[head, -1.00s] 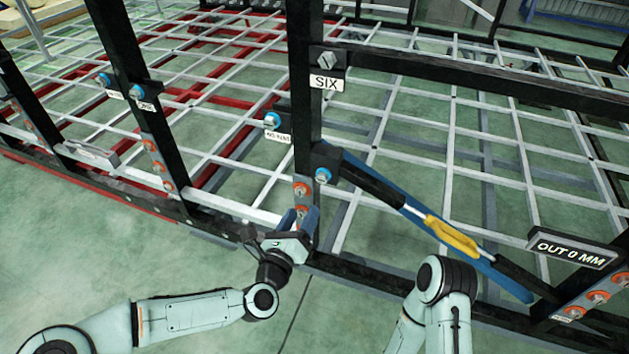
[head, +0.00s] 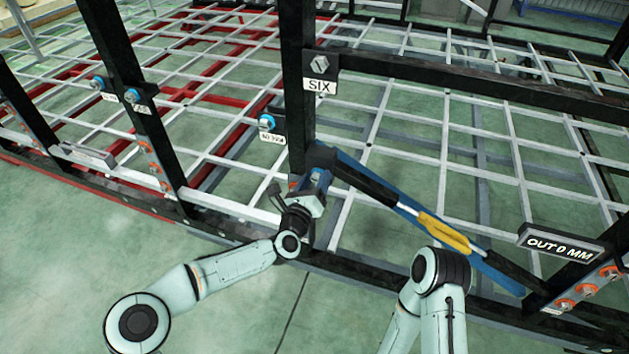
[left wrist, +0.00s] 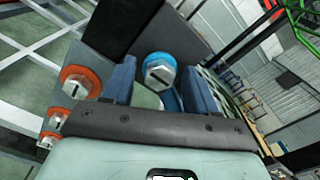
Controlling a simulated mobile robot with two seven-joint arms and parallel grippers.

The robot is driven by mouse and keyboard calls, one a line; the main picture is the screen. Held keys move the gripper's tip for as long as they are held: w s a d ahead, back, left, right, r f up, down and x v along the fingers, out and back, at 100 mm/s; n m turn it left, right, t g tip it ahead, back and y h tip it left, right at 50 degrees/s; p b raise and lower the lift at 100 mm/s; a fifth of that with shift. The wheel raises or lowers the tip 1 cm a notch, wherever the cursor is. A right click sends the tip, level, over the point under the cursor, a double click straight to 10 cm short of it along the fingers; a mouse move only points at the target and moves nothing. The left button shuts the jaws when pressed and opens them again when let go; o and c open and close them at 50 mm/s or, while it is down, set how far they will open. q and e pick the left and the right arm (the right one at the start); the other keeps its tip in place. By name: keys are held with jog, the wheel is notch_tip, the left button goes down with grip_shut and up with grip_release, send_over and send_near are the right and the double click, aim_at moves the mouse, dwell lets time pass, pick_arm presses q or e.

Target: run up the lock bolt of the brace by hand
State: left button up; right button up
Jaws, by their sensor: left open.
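The brace is a dark diagonal strut (head: 369,184) with a yellow sleeve (head: 443,233) at its middle and a blue bar (head: 500,275) along it. Its upper end sits on the black post (head: 295,80). The lock bolt (left wrist: 159,70), a silver hex head with a blue collar, shows in the left wrist view between the fingers. My left gripper (head: 316,182) is at the brace's upper end in the head view. In the left wrist view its blue fingers (left wrist: 150,82) are open, one on each side of the bolt head. Contact cannot be told. My right gripper is out of view.
Orange-washered bolts (left wrist: 80,80) lie left of the fingers. Another blue-collared bolt (head: 266,122) sits on the post's left bracket. A sign reading OUT 0 MM (head: 560,244) stands at right. Black posts and a grey grid surround the arm; green floor is clear in front.

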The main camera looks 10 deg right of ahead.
pick_arm(q)
jog(key=c, duration=1.1)
jog(key=shift+o, duration=0.2)
